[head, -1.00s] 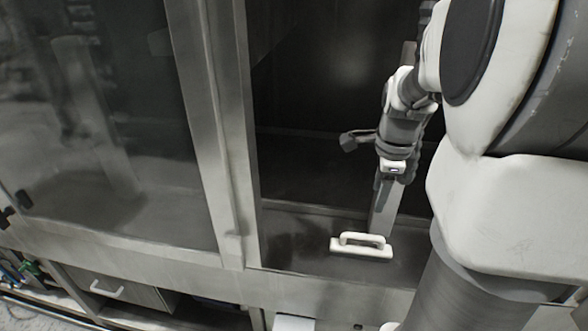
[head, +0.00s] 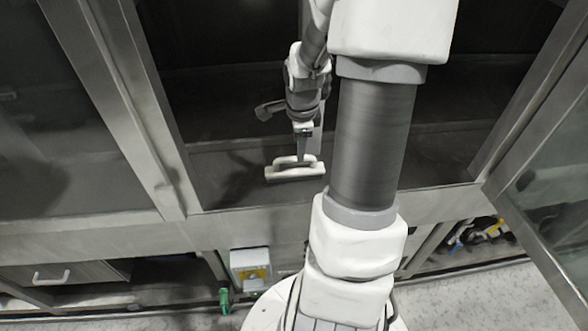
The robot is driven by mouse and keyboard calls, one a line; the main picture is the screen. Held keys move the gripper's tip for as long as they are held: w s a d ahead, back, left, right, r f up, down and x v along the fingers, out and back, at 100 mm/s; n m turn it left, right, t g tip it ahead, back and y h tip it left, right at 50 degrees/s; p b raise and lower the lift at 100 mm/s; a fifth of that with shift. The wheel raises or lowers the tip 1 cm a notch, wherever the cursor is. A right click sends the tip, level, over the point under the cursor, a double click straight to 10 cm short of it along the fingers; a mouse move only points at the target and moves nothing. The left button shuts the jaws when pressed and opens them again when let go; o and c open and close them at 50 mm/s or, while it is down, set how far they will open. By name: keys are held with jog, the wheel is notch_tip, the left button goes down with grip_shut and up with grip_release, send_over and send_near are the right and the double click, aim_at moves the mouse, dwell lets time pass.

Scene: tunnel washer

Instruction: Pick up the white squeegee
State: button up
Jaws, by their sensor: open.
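The white squeegee (head: 292,173) lies on the dark floor of the washer bay, close to its front sill, in the head view. Its raised handle is on the side nearer my arm. My gripper (head: 302,158) is open and points down at the squeegee's handle. Its fingertips overlap the handle in the picture. I cannot tell whether they touch it or straddle it. My arm hides part of the bay to the right of the squeegee.
The metal sill (head: 245,231) runs along the front of the bay. A metal door frame (head: 122,100) stands at left, and an open glass door (head: 552,150) at right. Below are a drawer (head: 60,274), a yellow-and-grey box (head: 252,268) and a green item (head: 225,300).

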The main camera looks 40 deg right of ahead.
aim_at(295, 157)
jog(key=f, duration=0.2)
jog(key=w+f, duration=0.1)
jog(key=f, duration=0.1)
jog(key=shift+w+a+f, duration=0.2)
jog(key=shift+f, duration=0.2)
grip_shut()
dwell(1.1)
